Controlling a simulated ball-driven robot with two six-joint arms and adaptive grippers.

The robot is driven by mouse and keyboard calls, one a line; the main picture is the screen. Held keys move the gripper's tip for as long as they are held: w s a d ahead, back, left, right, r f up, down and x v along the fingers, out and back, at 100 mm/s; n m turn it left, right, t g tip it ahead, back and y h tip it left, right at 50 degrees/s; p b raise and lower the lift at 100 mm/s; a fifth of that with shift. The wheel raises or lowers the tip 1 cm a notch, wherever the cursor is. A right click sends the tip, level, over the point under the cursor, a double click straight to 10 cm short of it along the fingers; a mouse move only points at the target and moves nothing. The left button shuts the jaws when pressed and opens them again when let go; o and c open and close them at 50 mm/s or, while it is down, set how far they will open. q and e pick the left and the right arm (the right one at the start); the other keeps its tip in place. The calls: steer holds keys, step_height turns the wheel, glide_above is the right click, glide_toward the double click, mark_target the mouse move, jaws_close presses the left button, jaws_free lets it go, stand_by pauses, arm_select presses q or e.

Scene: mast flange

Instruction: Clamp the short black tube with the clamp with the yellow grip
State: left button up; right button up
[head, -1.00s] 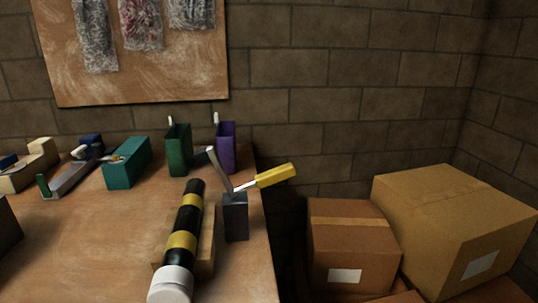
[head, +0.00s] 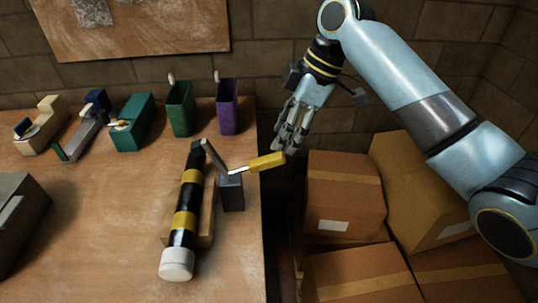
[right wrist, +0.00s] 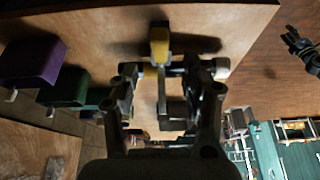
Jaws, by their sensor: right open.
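The short black tube (head: 187,203), with yellow bands and a white end, lies along a wooden block near the table's right edge. The clamp with the yellow grip has a grey base (head: 232,193) beside the tube. Its yellow grip (head: 266,162) points right, and its metal arm (head: 214,155) rises toward the tube's far end. My right gripper (head: 288,147) is open beside the grip's outer end. In the right wrist view the yellow grip (right wrist: 159,45) shows between and beyond the open fingers (right wrist: 166,90). A dark shape at that view's right edge may be my left gripper.
Green (head: 180,107) and purple (head: 228,106) bins and a teal box (head: 133,122) stand at the table's back. A dark grey box (head: 18,220) is at left. Cardboard boxes (head: 345,195) fill the space right of the table (head: 110,230), whose middle is clear.

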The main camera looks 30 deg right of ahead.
mark_target(272, 156)
steer(key=x, duration=0.8)
steer(key=shift+f, duration=0.1)
jaws_close()
steer(key=shift+d, duration=0.1)
